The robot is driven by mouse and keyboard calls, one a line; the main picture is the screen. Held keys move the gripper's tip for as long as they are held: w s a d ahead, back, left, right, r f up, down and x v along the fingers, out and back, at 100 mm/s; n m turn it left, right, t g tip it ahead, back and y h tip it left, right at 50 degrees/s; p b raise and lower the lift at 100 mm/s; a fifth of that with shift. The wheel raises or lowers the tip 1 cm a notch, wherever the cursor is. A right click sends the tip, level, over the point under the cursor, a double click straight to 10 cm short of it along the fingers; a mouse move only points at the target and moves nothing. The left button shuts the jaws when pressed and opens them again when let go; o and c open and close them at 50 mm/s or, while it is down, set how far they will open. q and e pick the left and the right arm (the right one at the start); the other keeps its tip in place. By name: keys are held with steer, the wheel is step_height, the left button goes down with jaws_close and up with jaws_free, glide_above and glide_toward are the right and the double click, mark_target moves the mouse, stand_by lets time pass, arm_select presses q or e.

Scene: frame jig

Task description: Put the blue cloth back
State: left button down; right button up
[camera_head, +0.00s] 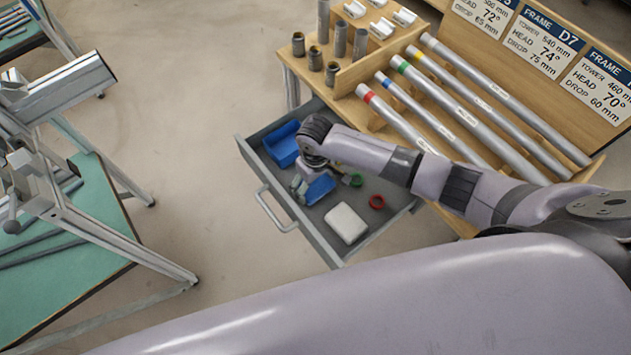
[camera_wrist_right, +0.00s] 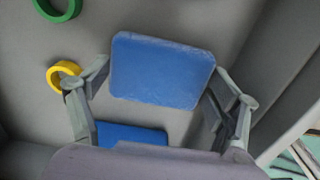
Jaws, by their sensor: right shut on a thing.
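The blue cloth (camera_head: 320,188) is a flat blue piece inside the open grey drawer (camera_head: 362,242). My right gripper (camera_head: 312,184) reaches down into the drawer and is shut on the cloth. In the right wrist view the cloth (camera_wrist_right: 161,72) spans between the two fingertips (camera_wrist_right: 158,80). I cannot tell whether the cloth touches the drawer floor. A second blue surface (camera_wrist_right: 132,134) shows below it in the wrist view, partly hidden by the gripper body. My left gripper is not in view.
The drawer also holds a blue open bin (camera_head: 282,143), a white block (camera_head: 346,223), a red ring (camera_head: 377,202), a green ring (camera_head: 356,180) and a yellow ring (camera_wrist_right: 62,75). A wooden bench (camera_head: 445,203) with tubes stands behind. A green-topped table (camera_head: 75,275) stands left.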

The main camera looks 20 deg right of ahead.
mark_target(315, 184)
steer(key=shift+f, duration=0.15)
steer(key=o, duration=1)
steer(key=shift+c, duration=0.2)
step_height(315, 184, up, 12)
steer(key=shift+r, duration=0.2)
